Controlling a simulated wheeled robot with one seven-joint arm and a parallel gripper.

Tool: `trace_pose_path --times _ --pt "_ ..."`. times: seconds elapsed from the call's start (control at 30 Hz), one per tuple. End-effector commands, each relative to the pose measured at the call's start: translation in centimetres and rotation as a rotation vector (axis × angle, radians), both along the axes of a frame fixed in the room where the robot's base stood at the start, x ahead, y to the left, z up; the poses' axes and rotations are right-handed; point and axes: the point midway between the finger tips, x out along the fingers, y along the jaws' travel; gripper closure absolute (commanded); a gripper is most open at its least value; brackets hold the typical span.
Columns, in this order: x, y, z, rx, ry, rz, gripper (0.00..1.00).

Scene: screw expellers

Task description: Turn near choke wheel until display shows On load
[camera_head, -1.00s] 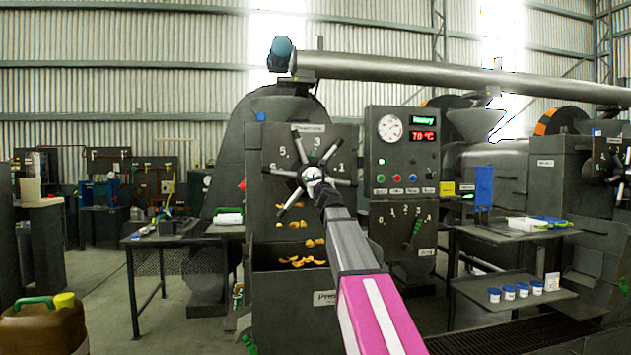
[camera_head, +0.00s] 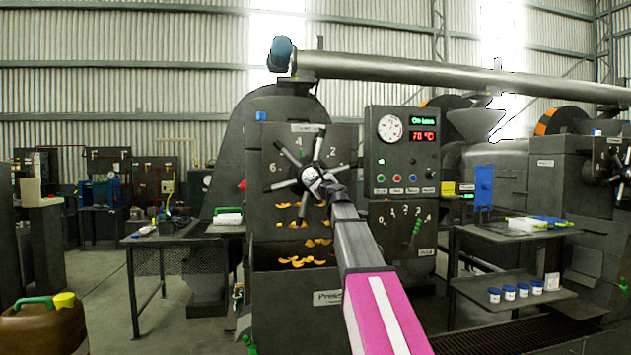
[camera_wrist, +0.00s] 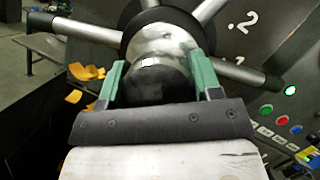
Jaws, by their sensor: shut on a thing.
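The near choke wheel (camera_head: 284,185) is a spoked handwheel with a metal hub on the front of the near press. In the wrist view, the green fingers of my gripper (camera_wrist: 160,85) are shut on the wheel's round hub (camera_wrist: 165,50), with spokes fanning out around it. In the head view my gripper (camera_head: 322,182) is at the hub and partly hidden by my arm. Dial numbers, including 4, 2 and 6, show around the wheel. The green display (camera_head: 423,120) on the control box appears to read "On load". The red display (camera_head: 423,136) reads 70 °C.
A round gauge (camera_head: 389,128) and several buttons are on the control box. Orange-yellow pieces (camera_head: 303,262) lie in the press below the wheel. A table (camera_head: 170,238) stands left, and a shelf with several small jars (camera_head: 508,292) stands right.

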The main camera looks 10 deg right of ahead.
Motion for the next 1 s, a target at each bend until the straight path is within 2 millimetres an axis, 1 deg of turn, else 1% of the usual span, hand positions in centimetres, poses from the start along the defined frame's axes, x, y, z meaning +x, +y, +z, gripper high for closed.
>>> trace_pose_path --times 0.27,0.3,0.33,0.37,0.63,0.77,0.87,1.0 --pt "0.0 0.0 0.0 -0.002 -0.002 -0.002 0.84" --pt "0.0 0.0 0.0 -0.002 -0.002 -0.002 0.29" --pt "0.0 0.0 0.0 -0.001 -0.002 -0.002 0.19" --pt "0.0 0.0 0.0 -0.001 -0.001 -0.001 0.16" --pt "-0.1 0.0 0.0 0.000 -0.001 -0.001 0.16" --pt "-0.5 -0.1 -0.2 0.000 -0.001 -0.001 0.16" --pt "-1.4 -0.3 -0.4 0.000 -0.001 -0.001 0.16" --pt "-3.3 -0.8 -1.1 0.000 -0.001 -0.001 0.16"
